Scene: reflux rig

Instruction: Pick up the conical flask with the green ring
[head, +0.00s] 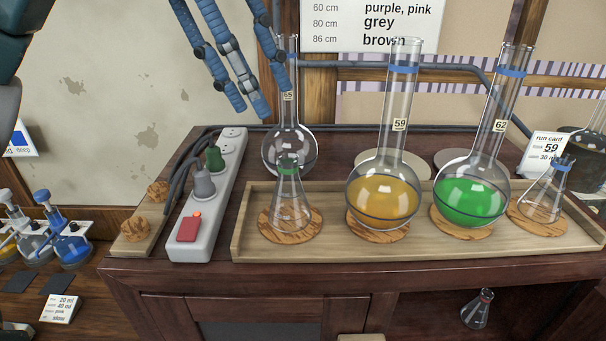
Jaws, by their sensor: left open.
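The conical flask with the green ring (290,205) is clear and looks empty. It stands upright on a round wooden mat (311,233) at the left end of the wooden tray (420,245), in front of a round-bottom flask marked 65 (285,143). Its green ring is at the neck. My left gripper (263,100) has blue jointed fingers pointing down, above and a little left of the flask in the picture. The fingers are spread and hold nothing. One fingertip overlaps the neck of the flask marked 65 in view. My right gripper is not in view.
Tall flasks with yellow liquid (382,200) and green liquid (470,200) stand to the right in the tray. A conical flask with a blue ring (545,195) is at the right end. A power strip (208,215) with plugs lies left of the tray.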

